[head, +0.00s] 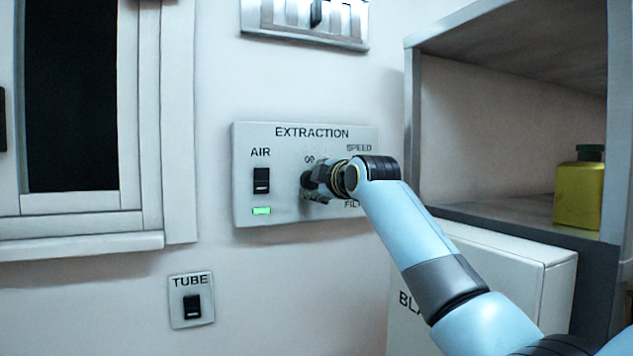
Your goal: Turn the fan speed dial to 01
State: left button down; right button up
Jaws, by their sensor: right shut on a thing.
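The extraction panel (245,185) is on the wall in the middle of the head view. It is labelled EXTRACTION, with AIR at the left and SPEED at the upper right. My right gripper (314,180) is at the fan speed dial (306,180) and shut on it. The gripper and wrist hide most of the dial and its markings. Part of a number, starting with 0, shows above the dial. The dial's pointer cannot be made out. My left gripper is not in view.
An AIR switch (261,181) with a lit green light (262,211) sits left of the dial. A TUBE switch (192,306) is below. A grey shelf (480,219) holding a yellow bottle (580,193) stands at the right, above a white box (500,256).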

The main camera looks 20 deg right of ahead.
jog(key=o, duration=1.2)
jog(key=s, duration=0.8)
jog(key=s+r, duration=0.1)
jog(key=s, duration=0.3)
jog(key=shift+d, duration=0.15)
